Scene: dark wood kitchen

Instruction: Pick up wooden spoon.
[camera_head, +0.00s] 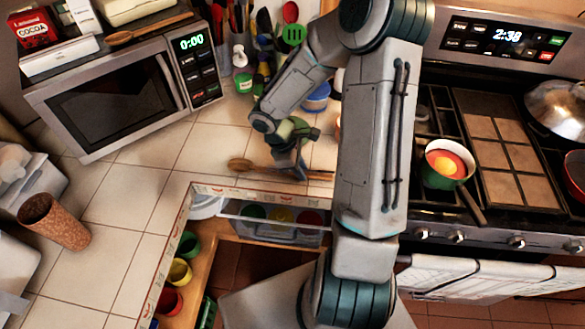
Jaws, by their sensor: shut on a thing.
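A wooden spoon (243,165) lies level at the tiled counter's front part, its bowl to the left and its handle running right, partly behind my arm. My gripper (291,173) points down over the handle and is shut on it. The fingertips are small in this view, and I cannot tell whether the spoon is clear of the counter. A second wooden spoon (150,30) lies on top of the microwave.
A microwave (115,95) stands at the back left, and a cork-coloured cup (55,220) is at the left. An open drawer (270,225) is below the counter edge. The stove (480,150) with a pan (445,165) is right of my arm. Tiles left of the spoon are clear.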

